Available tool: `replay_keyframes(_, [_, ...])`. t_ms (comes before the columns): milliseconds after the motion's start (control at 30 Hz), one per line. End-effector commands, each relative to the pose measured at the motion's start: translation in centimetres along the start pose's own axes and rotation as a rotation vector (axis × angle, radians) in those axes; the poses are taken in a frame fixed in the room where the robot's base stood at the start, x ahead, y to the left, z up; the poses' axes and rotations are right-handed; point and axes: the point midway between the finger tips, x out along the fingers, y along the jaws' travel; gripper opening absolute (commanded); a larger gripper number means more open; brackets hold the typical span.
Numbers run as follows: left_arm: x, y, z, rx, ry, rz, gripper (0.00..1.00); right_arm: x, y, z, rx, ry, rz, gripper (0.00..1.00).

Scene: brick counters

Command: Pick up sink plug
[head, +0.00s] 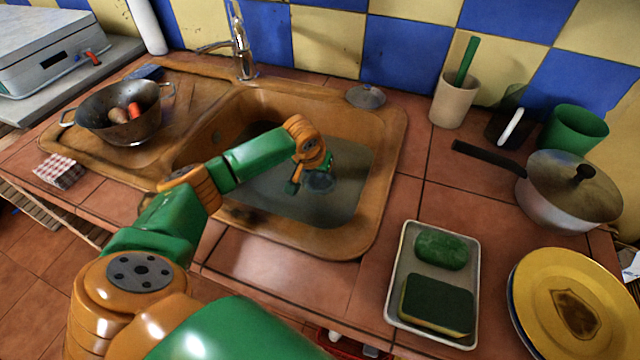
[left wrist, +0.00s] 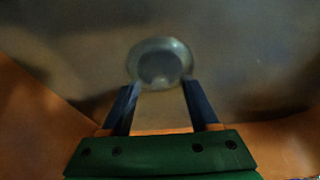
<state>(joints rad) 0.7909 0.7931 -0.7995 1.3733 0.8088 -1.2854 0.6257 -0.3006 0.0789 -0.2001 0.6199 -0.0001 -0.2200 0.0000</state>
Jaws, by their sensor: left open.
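A round grey metallic disc, which looks like the sink plug (head: 320,183), lies in the bottom of the sink basin (head: 385,150). In the left wrist view the plug (left wrist: 160,48) is a shiny round rim with a darker middle, just beyond the fingertips. My left gripper (head: 308,184) reaches down into the basin beside the plug. In its wrist view the two dark fingers of the left gripper (left wrist: 159,88) are apart, with nothing clearly held. The plug's near edge is between or just ahead of the tips; I cannot tell whether they touch. My right gripper is out of view.
The tap (head: 241,50) stands behind the basin. A colander (head: 122,113) sits on the drainboard at left. A grey disc (head: 366,97) lies on the sink's back rim. A sponge tray (head: 398,295) and a lidded pan (head: 555,205) are at right. The basin walls surround my left gripper.

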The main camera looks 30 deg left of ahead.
Motion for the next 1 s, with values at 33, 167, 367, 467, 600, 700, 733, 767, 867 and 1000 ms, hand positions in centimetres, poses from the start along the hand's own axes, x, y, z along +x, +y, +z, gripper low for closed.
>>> replay_keyframes(33, [0.5,0.0,0.1,0.0,0.0,-0.001,0.61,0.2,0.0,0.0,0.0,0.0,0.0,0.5])
replay_keyframes(167, [0.6,0.0,0.0,0.001,0.001,0.0,0.61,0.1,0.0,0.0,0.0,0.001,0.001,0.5])
replay_keyframes(367, [0.6,0.0,0.0,0.001,0.001,-0.001,0.32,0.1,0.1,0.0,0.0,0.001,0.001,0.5])
replay_keyframes(467, [0.6,0.0,0.0,0.001,0.001,-0.001,0.05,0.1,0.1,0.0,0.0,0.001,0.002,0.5])
replay_keyframes(600, [0.6,0.0,0.0,0.001,0.001,-0.001,0.0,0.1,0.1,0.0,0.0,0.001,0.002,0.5])
replay_keyframes(700, [0.6,0.0,0.0,0.001,0.001,-0.001,0.0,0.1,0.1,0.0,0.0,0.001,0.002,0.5])
replay_keyframes(733, [0.6,0.0,0.0,0.001,0.001,-0.001,0.0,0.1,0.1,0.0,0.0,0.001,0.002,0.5])
replay_keyframes(767, [0.6,0.0,0.0,0.001,0.001,-0.001,0.0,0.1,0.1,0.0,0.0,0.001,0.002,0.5])
replay_keyframes(867, [0.4,0.0,-0.1,0.0,0.002,0.0,0.0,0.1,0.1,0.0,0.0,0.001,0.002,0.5])
replay_keyframes(1000, [-0.9,0.0,-0.7,0.0,0.004,0.001,0.0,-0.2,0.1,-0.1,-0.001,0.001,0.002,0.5])
